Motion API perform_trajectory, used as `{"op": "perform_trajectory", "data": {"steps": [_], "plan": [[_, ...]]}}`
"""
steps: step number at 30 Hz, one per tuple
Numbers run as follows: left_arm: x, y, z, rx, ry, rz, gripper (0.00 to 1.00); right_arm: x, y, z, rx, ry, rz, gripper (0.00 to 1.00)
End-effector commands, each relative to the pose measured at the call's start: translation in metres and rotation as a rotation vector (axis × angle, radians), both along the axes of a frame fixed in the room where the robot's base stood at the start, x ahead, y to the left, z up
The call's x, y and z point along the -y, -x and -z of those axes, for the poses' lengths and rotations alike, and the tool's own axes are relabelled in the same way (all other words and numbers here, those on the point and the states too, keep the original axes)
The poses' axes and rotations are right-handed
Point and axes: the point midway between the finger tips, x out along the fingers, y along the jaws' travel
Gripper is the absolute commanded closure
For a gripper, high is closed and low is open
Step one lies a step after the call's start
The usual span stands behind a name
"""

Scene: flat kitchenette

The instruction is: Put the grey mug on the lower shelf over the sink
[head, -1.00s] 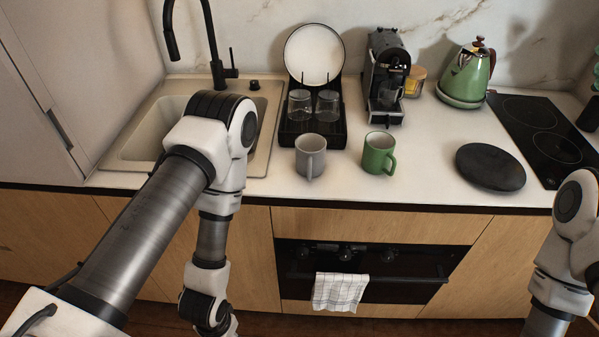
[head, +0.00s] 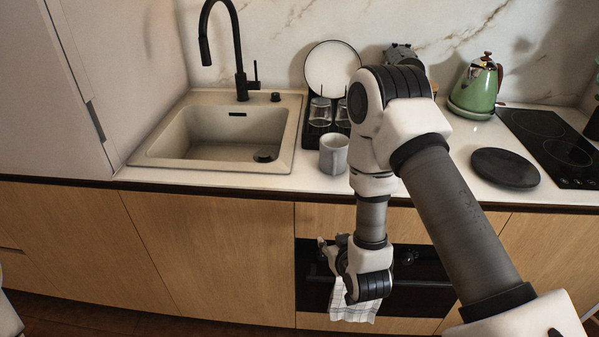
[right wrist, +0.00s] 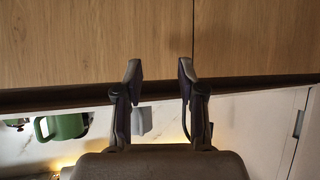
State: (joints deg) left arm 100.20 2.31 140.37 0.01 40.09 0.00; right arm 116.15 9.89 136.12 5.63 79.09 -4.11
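The grey mug (head: 334,154) stands upright on the counter right of the sink, in front of the dish rack. In the right wrist view, which is upside down, a grey shape that looks like this mug (right wrist: 141,121) shows beyond and between the fingers. My right gripper (right wrist: 160,68) is open and empty. In the head view it (head: 333,250) is low in front of the oven, below the counter edge and apart from the mug. My left gripper is out of view. The lower shelf over the sink is not in view.
The sink (head: 225,135) with its black faucet (head: 240,60) is left of the mug. The dish rack (head: 312,132) holds a plate and glasses. My right arm hides the green mug in the head view; it shows in the right wrist view (right wrist: 64,127). A tall cabinet (head: 50,100) bounds the left.

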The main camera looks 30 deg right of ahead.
Motion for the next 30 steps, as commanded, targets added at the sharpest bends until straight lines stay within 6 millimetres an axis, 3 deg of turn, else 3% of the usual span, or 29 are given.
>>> {"op": "perform_trajectory", "data": {"steps": [1,4,7,20,27,28,30], "plan": [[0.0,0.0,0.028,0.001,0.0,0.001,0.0,0.016,-0.026,-0.02,0.175,0.036,0.043,0.6],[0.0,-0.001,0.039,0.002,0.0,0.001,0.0,0.039,-0.05,-0.081,0.434,0.104,0.108,0.6],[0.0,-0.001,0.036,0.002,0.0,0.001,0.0,0.051,-0.061,-0.111,0.537,0.134,0.137,0.6],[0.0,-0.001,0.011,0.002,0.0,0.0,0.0,0.078,-0.121,-0.112,0.539,0.136,0.135,0.6],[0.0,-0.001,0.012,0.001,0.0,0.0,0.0,0.079,-0.126,-0.109,0.535,0.135,0.134,0.6],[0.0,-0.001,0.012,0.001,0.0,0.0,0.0,0.079,-0.126,-0.109,0.535,0.135,0.134,0.64],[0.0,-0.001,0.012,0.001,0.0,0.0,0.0,0.079,-0.126,-0.109,0.535,0.135,0.134,0.89]]}}
